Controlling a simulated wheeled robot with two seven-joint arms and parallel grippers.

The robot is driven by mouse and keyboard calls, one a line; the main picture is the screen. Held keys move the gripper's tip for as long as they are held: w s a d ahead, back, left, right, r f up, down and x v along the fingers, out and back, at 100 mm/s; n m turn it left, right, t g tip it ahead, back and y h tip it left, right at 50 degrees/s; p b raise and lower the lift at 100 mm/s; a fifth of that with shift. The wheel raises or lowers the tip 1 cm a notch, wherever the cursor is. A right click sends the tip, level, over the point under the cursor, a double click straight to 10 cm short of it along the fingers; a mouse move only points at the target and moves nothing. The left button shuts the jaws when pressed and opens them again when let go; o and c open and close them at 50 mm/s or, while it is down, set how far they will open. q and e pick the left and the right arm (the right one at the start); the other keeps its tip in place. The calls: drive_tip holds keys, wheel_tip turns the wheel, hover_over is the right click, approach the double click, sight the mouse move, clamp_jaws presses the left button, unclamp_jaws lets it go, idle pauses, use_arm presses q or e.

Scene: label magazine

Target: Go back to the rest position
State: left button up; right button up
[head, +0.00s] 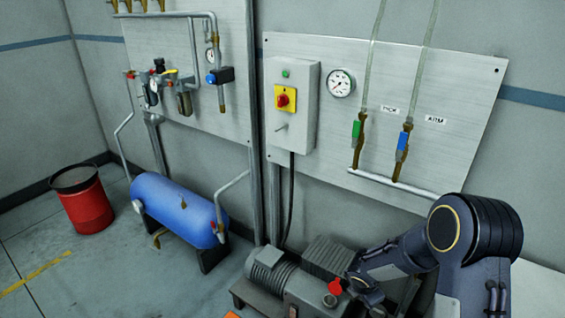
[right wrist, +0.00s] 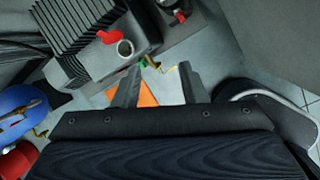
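My right gripper (right wrist: 160,76) shows in the right wrist view with its two fingers apart. Nothing is held between them, and floor with part of an orange patch shows through the gap. In the head view my right arm comes in at the lower right, in front of the pump; its gripper cannot be made out there. My left gripper is in neither view.
A grey motor-pump unit (head: 268,272) stands low by the wall; its finned body (right wrist: 80,35) is close to my right gripper in the wrist view. A blue tank (head: 172,208) and red bin (head: 86,205) stand left. A switch box (head: 291,105) and valve panel (head: 455,85) are on the wall.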

drive_tip(key=s+d+r+m+p, duration=0.1)
drive_tip(key=s+d+r+m, duration=0.2)
drive_tip(key=r, duration=0.4)
drive_tip(key=s+d+r+m+p, duration=0.1)
drive_tip(key=s+r+m, duration=0.2)
drive_tip(key=r+m, duration=0.35)
drive_tip(key=s+a+r+m+t+y+p, duration=0.1)
drive_tip(key=s+a+r+m+y, duration=0.2)
drive_tip(key=s+r+m, duration=0.5)
drive_tip(key=s+a+r+m+t+y+p, duration=0.1)
drive_tip(key=s+r+m, duration=0.6)
drive_tip(key=s, duration=0.7)
drive_tip(key=shift+a+r+m+y+p, duration=0.45)
drive_tip(key=shift+a+y+p, duration=0.15)
drive_tip(key=shift+a+y, duration=0.35)
